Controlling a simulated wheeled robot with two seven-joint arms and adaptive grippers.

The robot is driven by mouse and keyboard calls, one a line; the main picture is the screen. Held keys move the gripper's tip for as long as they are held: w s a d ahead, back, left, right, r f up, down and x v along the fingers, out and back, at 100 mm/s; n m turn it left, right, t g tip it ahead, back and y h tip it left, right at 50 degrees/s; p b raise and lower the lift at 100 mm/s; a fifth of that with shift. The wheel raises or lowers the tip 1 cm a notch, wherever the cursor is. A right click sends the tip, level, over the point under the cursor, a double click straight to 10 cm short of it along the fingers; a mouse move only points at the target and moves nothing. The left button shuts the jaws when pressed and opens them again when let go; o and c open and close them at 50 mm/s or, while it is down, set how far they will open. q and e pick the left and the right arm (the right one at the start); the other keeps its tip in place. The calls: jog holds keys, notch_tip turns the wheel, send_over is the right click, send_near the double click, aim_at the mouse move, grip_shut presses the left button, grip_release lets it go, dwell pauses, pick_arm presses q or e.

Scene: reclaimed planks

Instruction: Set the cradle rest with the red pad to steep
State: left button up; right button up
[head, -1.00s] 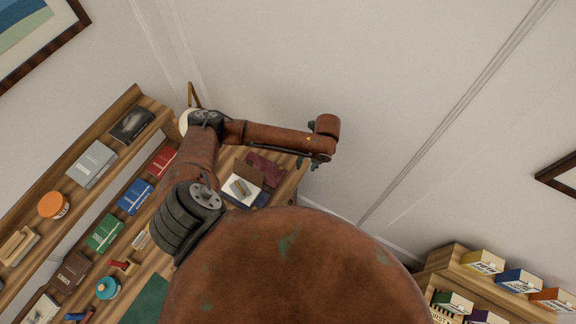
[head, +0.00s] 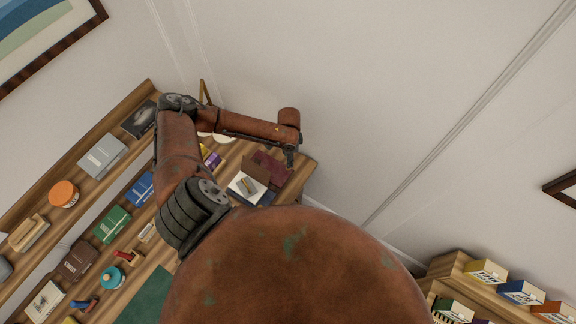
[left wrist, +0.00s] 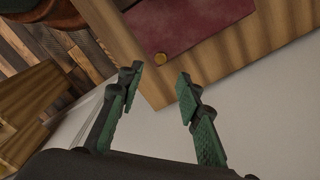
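A dark red flat panel (head: 274,170), probably the red pad, lies at the wall-side end of the wooden worktop. I cannot tell the rest's angle. My left gripper (head: 290,158) hangs just beside the panel's wall side. My right gripper is not in view.
A brown box with a white insert (head: 240,190) stands beside the panel. The white wall (head: 370,110) is close to the worktop's end. Coloured boxes stand on a lower-right shelf (head: 450,268).

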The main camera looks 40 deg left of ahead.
pick_arm(q)
jog(key=shift+s+a+f+n, duration=0.1)
jog(key=shift+f+n, duration=0.2)
jog(key=shift+f, duration=0.25)
notch_tip(320, 180, down, 7)
jog(key=shift+r+p, duration=0.1)
jog(key=shift+p, duration=0.2)
jog(key=shift+c, duration=0.3)
grip_shut()
